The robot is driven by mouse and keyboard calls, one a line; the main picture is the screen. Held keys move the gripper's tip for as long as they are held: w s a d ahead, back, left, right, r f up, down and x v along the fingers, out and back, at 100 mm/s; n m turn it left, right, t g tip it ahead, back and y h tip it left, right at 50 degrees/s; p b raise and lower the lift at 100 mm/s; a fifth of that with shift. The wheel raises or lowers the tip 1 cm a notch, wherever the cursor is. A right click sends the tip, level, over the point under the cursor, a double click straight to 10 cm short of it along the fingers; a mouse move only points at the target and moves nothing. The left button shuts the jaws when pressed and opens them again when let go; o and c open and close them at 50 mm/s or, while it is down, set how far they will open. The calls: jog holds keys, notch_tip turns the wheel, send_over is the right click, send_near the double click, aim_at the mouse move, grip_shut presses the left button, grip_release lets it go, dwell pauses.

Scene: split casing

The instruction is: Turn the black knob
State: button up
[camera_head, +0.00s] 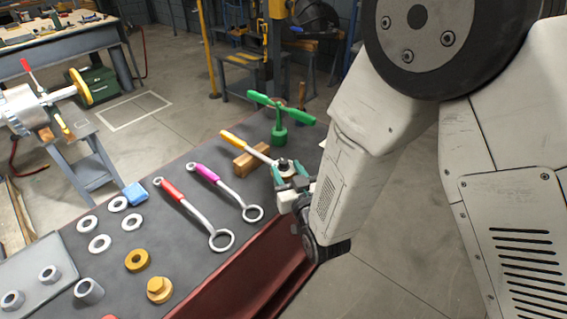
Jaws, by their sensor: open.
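A small black knob (283,162) shows at the right edge of the dark bench top, close to the end of a yellow-handled wrench (245,145). My gripper (289,172) is at the bench's right edge with its teal fingers apart. The fingers sit right by the knob, one to each side in the picture. I cannot tell whether they touch it. The lower part of the knob and what it stands on are partly hidden by the gripper.
The yellow-handled wrench rests over a wooden block (247,163). A green T-handle (279,122) stands behind. Red (190,207) and magenta (225,186) handled wrenches, a blue block (134,192), and several rings lie left on the bench (185,258). Floor is clear to the right.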

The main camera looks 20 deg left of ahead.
aim_at(285, 167)
jog(key=shift+x, duration=1.7)
jog(key=c, duration=0.9)
jog(key=shift+c, duration=0.2)
